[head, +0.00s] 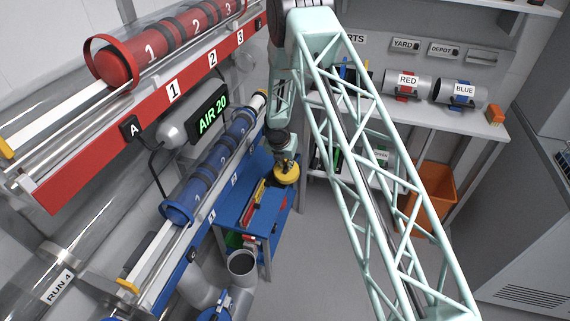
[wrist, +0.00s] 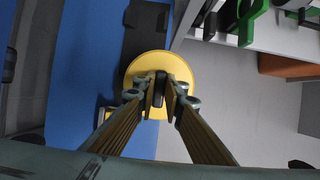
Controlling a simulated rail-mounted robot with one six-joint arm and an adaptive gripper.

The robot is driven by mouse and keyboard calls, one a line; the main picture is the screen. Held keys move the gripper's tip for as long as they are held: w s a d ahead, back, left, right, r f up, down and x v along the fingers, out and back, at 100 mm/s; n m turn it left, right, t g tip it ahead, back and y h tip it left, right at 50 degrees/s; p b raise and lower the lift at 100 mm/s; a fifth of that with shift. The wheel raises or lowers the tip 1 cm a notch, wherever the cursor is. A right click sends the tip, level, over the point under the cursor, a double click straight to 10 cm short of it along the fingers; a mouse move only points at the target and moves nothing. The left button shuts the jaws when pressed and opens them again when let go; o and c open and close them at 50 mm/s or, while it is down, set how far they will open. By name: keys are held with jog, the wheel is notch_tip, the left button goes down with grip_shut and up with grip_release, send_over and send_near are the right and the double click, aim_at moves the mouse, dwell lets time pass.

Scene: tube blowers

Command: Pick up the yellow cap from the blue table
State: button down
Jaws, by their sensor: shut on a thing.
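The yellow cap (head: 287,177) is a round disc at the far right end of the blue table (head: 236,207) in the head view. In the wrist view the cap (wrist: 133,70) has a dark knob in its middle and overlaps the table's (wrist: 75,70) right edge. My gripper (head: 285,160) is right above the cap, with its fingers (wrist: 160,92) closed around the knob. The fingers hide part of the knob and disc. I cannot tell whether the cap's underside is clear of the tabletop.
A white shelf unit (wrist: 228,38) with green and black items stands close to the right of the cap. Blue tubes (head: 207,183) on a rail run left of the table. An orange bin (head: 432,193) stands at right. The grey floor (head: 320,270) is open in front.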

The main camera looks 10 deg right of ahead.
aim_at(291, 178)
jog(key=shift+s+r+b, duration=0.2)
jog(key=shift+s+b, duration=0.55)
jog(key=shift+s, duration=1)
jog(key=shift+s+r+b, duration=0.15)
jog(key=shift+s+b, duration=0.55)
jog(key=shift+s, duration=1.05)
